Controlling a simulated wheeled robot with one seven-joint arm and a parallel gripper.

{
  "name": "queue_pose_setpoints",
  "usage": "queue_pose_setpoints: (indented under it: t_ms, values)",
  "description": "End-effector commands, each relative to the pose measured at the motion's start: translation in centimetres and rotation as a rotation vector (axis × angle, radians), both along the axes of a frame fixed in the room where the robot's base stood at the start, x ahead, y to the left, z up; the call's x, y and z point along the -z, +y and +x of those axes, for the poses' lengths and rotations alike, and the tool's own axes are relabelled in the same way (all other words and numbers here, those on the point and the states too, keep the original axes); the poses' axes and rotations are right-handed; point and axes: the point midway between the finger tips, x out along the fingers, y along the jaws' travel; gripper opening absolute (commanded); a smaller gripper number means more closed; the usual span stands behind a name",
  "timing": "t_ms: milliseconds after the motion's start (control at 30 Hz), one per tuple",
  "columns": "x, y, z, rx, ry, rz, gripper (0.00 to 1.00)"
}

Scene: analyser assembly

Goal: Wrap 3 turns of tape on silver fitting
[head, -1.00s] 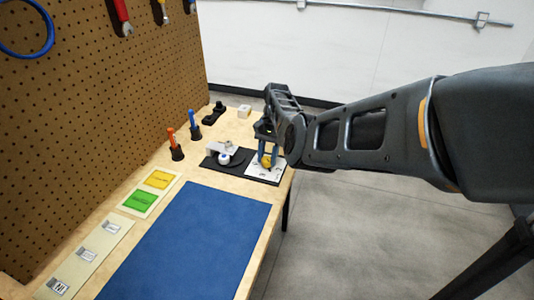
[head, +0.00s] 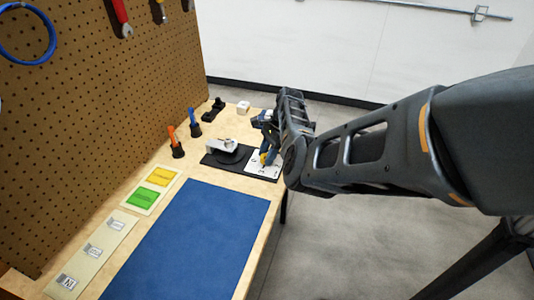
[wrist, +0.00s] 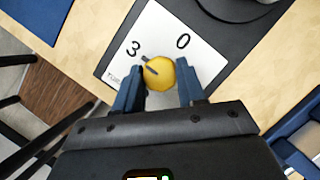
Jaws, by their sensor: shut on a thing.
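A yellow knob (wrist: 160,74) with a dark pointer mark sits on a white dial plate (wrist: 203,62) marked 3 and 0. My gripper (wrist: 160,80) has one blue finger on each side of the knob and is shut on it. The gripper (head: 266,146) also shows in the head view at the right end of a black base (head: 212,161). A silver-grey bracket (head: 220,144) stands on that base over a black round disc (head: 228,155). I cannot make out a separate silver fitting there.
A blue mat (head: 190,235) covers the table front. Yellow (head: 160,176) and green (head: 143,198) pads, orange (head: 174,138) and blue (head: 194,122) tools in holders, a black stand (head: 212,110) and a white block (head: 243,107) lie around. A pegboard (head: 90,130) borders the left.

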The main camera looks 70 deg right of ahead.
Motion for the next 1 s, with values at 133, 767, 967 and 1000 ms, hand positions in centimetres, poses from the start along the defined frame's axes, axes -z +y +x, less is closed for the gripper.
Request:
queue_pose_setpoints:
  t_ms: [133,767,967,1000]
  values:
    - [0.08,0.12,0.01,0.021,0.001,0.002,0.09]
    - [0.05,0.08,0.02,0.027,0.000,0.000,0.59]
    - [0.03,0.05,0.01,0.027,0.000,0.000,0.65]
    - [0.02,0.04,0.01,0.027,0.000,0.000,0.65]
